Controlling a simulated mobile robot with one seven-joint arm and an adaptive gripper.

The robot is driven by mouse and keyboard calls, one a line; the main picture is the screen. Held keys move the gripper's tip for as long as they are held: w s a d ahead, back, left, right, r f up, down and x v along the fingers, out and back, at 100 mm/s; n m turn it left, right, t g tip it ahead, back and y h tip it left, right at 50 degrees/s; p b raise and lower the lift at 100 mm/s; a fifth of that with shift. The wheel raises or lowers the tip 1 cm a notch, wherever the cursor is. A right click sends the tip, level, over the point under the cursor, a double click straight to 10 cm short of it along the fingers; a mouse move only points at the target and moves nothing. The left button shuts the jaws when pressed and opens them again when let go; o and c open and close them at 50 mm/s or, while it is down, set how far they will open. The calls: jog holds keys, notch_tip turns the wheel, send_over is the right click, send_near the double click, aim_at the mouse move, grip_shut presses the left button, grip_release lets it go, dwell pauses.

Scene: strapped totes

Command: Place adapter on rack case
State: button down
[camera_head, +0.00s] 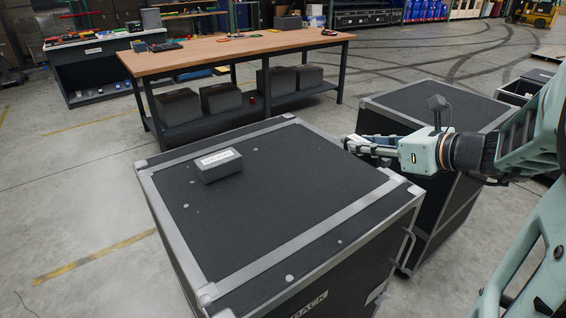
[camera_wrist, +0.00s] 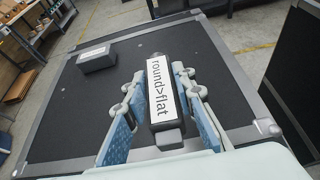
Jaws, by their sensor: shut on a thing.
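The adapter (camera_wrist: 164,100) is a dark block with a white label reading "round>flat". My gripper (camera_wrist: 158,78) is shut on it, with blue-padded fingers on both sides. In the head view my gripper (camera_head: 358,146) is at the right edge of the rack case (camera_head: 265,215), apparently a little above its top. The adapter is hard to make out there. The rack case is a large black case with grey metal edging and partly visible "RACK" lettering on its front. A small dark box (camera_head: 218,167) with a white label sits on its top, towards the back left.
Another black case (camera_head: 440,105) stands close on the right, under my arm. A wooden workbench (camera_head: 240,50) with dark boxes on its lower shelf is behind. Most of the rack case's top is clear, apart from the small box.

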jog(key=f+x, duration=0.1)
jog(key=x, duration=0.8)
jog(key=b, duration=0.2)
send_over(321, 176)
jog(key=f, duration=0.4)
jog(key=shift+s+d, duration=0.2)
jog(key=shift+s, duration=0.05)
jog(key=shift+w+a+f, duration=0.15)
jog(key=shift+f, duration=0.15)
jog(key=shift+w+a+f+b, duration=0.1)
jog(key=shift+f+b, duration=0.1)
jog(key=shift+f, duration=0.65)
jog(key=shift+w+a+f+b, duration=0.1)
jog(key=shift+f+b, duration=0.1)
jog(key=shift+f, duration=0.7)
jog(key=shift+f, duration=0.2)
jog(key=c, duration=2.1)
grip_release()
jog(key=shift+f+b, duration=0.1)
jog(key=shift+b, duration=0.2)
jog(key=o, duration=0.5)
jog(key=shift+d, duration=0.1)
